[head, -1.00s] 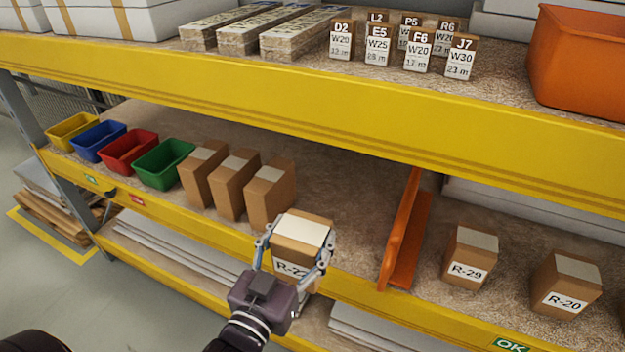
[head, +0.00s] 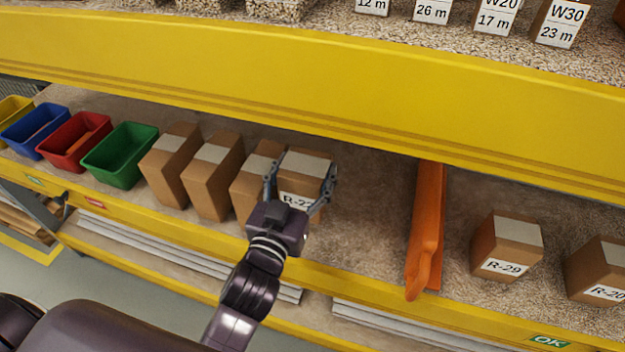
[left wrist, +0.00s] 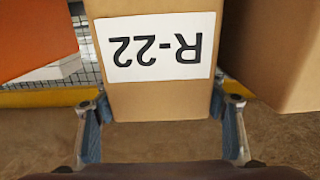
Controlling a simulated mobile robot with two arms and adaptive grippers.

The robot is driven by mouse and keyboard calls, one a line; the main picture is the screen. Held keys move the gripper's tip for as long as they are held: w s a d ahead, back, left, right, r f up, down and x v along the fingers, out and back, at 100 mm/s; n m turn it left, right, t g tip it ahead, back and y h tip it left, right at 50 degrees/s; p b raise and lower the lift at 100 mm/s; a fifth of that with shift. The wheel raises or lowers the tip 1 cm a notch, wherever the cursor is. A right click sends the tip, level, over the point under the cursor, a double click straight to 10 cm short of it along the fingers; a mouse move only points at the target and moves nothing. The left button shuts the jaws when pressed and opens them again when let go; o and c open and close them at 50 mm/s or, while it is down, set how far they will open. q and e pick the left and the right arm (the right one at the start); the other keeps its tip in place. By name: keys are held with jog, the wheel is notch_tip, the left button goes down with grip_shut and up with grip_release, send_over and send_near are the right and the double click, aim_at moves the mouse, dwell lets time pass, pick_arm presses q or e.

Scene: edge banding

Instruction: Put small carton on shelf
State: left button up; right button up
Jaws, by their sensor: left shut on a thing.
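The small carton (head: 305,164) is brown with a pale top and a label that reads R-22 in the left wrist view (left wrist: 160,95). My left gripper (head: 300,192) is shut on it, one finger on each side. The carton is at the middle shelf (head: 370,215), at the right end of a row of plain brown cartons (head: 212,180), close beside the nearest one (head: 252,184). I cannot tell whether its base touches the shelf, as the gripper hides it. My right gripper is not in view.
An orange divider (head: 427,230) stands to the right, with cartons R-29 (head: 507,245) and R-20 (head: 600,272) beyond it. Green (head: 120,157), red (head: 75,142) and blue (head: 35,130) bins stand left. A yellow beam (head: 300,85) hangs above. Shelf between carton and divider is clear.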

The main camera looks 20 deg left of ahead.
pick_arm(q)
jog(key=shift+w+f, duration=0.1)
jog(key=shift+f, duration=0.85)
notch_tip(320, 180, down, 3)
jog(key=shift+b, duration=0.35)
jog(key=shift+w, duration=0.1)
jog(key=shift+f, duration=0.1)
jog(key=o, duration=1.1)
jog(key=shift+f, duration=0.1)
jog(key=shift+o, duration=0.4)
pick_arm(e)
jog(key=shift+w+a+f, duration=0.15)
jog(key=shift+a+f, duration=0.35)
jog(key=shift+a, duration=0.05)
